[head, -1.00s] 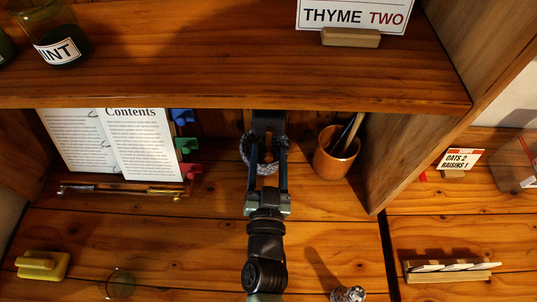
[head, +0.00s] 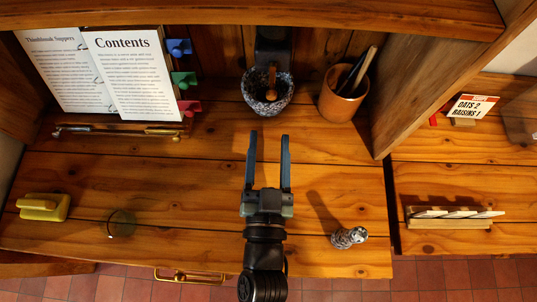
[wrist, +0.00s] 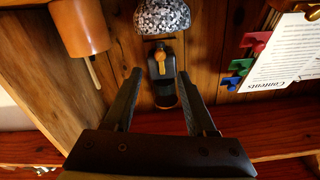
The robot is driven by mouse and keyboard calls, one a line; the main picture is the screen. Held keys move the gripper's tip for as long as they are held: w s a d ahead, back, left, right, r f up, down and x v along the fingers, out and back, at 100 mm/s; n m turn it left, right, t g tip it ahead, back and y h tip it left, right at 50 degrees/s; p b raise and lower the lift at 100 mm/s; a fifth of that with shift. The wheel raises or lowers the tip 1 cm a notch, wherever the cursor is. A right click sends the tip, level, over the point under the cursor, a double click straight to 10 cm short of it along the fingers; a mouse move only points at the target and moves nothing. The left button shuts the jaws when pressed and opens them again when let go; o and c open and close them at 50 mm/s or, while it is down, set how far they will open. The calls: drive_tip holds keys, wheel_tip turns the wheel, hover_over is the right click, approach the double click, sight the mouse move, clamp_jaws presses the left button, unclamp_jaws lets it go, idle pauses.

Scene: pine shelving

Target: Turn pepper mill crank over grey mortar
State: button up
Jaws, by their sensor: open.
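The grey mortar (head: 266,103), a speckled bowl, stands at the back of the counter; its body also shows upside down in the wrist view (wrist: 162,16). The dark pepper mill (head: 272,48) is at the back panel above it. In the wrist view, the mill (wrist: 163,87) shows a light wooden crank knob (wrist: 160,54). In the head view, this knob (head: 271,88) overlaps the mortar's opening. My gripper (head: 269,145) is open and empty, apart from the mortar and on its near side. In the wrist view, the mill and knob lie between the fingers (wrist: 160,78).
A tan pot (head: 343,103) with utensils stands right of the mortar. An open book (head: 130,75) on a stand, with coloured clips, is left. The shelf edge (head: 200,14) overhangs the back.

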drive_tip(key=shift+s, duration=1.05)
